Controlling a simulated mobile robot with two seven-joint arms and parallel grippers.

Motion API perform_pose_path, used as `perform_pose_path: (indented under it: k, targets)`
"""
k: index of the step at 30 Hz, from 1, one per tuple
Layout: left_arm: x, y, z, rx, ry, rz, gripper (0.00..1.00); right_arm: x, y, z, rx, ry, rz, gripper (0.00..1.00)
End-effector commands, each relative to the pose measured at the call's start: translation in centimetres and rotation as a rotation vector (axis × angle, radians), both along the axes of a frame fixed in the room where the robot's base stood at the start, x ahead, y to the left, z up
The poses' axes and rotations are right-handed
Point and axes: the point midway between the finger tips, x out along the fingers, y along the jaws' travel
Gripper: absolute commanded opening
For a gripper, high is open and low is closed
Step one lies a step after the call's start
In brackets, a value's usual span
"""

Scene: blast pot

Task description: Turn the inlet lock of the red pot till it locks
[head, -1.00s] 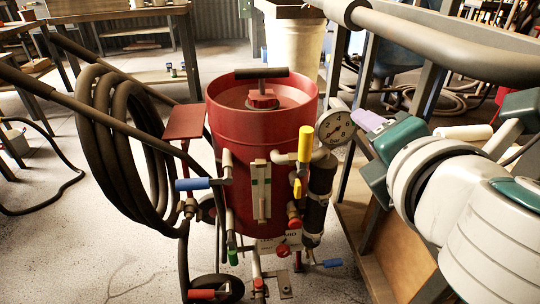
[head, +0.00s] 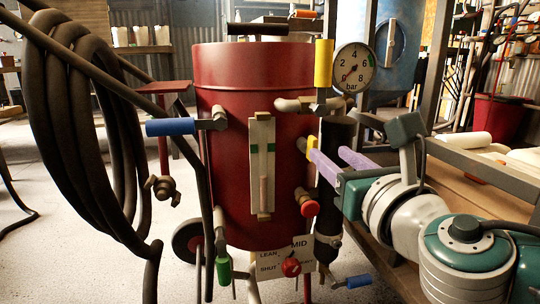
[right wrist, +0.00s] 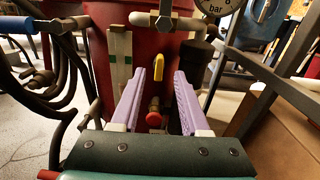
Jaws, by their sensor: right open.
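The red pot (head: 220,160) stands upright in front of me. On its right front are a small yellow lever (head: 311,147) and a red knob (head: 310,208) below it; no label shows which part is the inlet lock. My right gripper (head: 328,156) is open, its two lilac fingers pointing at the pot from the right. In the right wrist view, the yellow lever (right wrist: 158,66) shows between and beyond the fingertips, and the red knob (right wrist: 154,114) lies lower between the fingers. I see no contact in that view. My left gripper is not in view.
A tall yellow handle (head: 324,63) and a pressure gauge (head: 354,68) stand above the fingers. A blue handle (head: 170,127) and coiled black hose (head: 70,130) are on the left. A dark cylinder (head: 334,200) is close by the gripper. A wooden bench (head: 480,185) is at right.

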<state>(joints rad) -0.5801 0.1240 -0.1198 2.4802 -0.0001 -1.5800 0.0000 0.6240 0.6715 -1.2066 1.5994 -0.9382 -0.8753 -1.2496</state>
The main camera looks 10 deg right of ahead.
Motion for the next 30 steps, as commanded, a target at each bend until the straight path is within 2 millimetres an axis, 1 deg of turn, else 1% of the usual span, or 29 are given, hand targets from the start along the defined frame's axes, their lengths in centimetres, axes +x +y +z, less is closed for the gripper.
perform_pose_path:
  k: [1,6,9,12,17,25,30]
  targets:
    - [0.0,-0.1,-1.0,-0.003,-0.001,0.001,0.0,1.0,0.1,-0.3,0.001,-0.005,0.0,0.45]
    - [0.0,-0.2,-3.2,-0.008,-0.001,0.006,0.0,4.4,0.2,-0.5,0.002,-0.005,-0.001,0.45]
    - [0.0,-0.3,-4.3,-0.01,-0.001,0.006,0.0,6.1,0.2,-0.4,0.003,-0.005,-0.002,0.45]
    - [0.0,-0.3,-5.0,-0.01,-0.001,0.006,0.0,7.3,0.2,-0.3,0.002,-0.002,-0.002,0.45]
    - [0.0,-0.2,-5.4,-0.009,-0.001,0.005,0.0,8.3,0.3,-0.1,0.003,0.0,-0.002,0.45]
    - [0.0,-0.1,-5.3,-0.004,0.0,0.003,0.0,8.4,0.3,0.0,0.004,0.001,-0.001,0.44]
    - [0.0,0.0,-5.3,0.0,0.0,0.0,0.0,8.4,0.3,0.0,0.004,0.001,-0.001,0.25]
